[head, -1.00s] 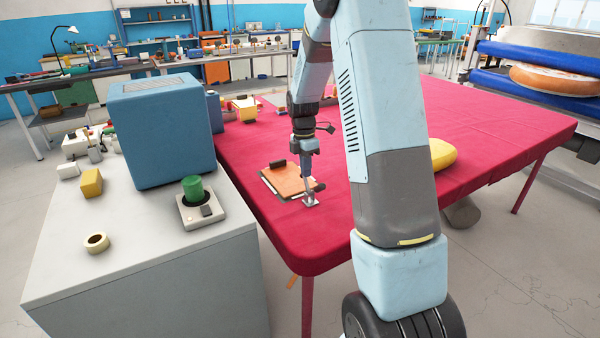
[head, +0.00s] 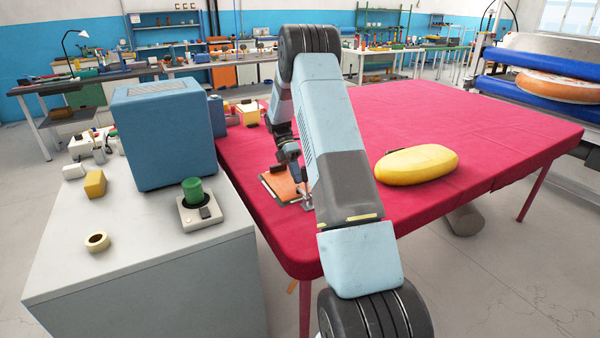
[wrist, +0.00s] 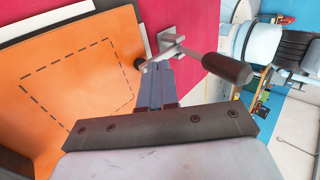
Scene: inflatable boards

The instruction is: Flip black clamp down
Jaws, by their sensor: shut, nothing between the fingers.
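The clamp has a metal base (wrist: 170,40) on the red cloth beside the orange board (wrist: 70,80). Its dark handle (wrist: 228,68) points right in the wrist view, away from the board. Its black tip (wrist: 140,64) is at the board's edge; I cannot tell whether it presses on the board. My gripper (wrist: 156,68) is shut and empty, its fingertips close to the clamp's metal lever between tip and handle. Contact is unclear. In the head view the orange board (head: 278,187) shows left of my arm, and the clamp (head: 307,205) is partly hidden by it.
A yellow rounded object (head: 417,164) lies on the red table (head: 470,120), right of my arm. A grey bench (head: 140,250) with a blue box (head: 163,135) and a green button (head: 193,190) stands to the left. The table's right side is clear.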

